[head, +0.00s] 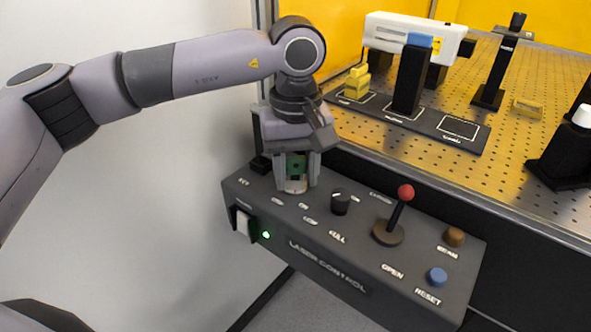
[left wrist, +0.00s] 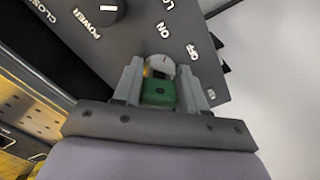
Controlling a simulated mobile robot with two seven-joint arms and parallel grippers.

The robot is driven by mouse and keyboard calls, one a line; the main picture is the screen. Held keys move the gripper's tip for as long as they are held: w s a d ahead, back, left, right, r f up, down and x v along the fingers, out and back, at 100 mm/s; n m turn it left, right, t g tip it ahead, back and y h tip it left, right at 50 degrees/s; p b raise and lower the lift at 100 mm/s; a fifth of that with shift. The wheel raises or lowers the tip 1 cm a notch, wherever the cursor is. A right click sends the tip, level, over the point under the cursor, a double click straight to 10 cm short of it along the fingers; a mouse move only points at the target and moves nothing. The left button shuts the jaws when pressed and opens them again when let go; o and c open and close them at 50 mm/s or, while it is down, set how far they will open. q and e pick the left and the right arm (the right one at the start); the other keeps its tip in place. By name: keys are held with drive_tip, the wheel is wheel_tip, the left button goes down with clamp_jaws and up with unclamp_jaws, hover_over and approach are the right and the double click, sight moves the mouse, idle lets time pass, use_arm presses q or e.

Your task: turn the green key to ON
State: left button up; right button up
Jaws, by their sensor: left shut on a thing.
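The green key (head: 294,167) stands in a round silver lock (head: 294,184) at the back left of the laser control box (head: 345,278). My left gripper (head: 296,172) points down over it and is shut on the key. In the left wrist view, the green key (left wrist: 158,92) sits between the two grey fingers, with the silver lock face (left wrist: 160,66) just beyond it. The ON label (left wrist: 164,30) and the OFF label (left wrist: 193,51) show beside the lock. The key's exact angle is hard to tell. My right gripper is not in view.
The box also carries a black knob (head: 341,201), a red-tipped lever (head: 405,193), a brown button (head: 454,236), a blue button (head: 437,276) and a lit green lamp (head: 266,235). Behind it lies a perforated optical table (head: 420,103) with a white laser housing (head: 385,31) and black posts.

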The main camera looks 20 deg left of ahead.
sight(297, 160)
use_arm(q)
drive_tip(key=shift+f, duration=0.15)
drive_tip(key=shift+n, duration=1.2)
drive_tip(key=shift+d, duration=0.1)
drive_tip(key=o, duration=1.1)
drive_tip(key=shift+r+p, duration=2.2)
drive_tip(key=shift+r, duration=1.45)
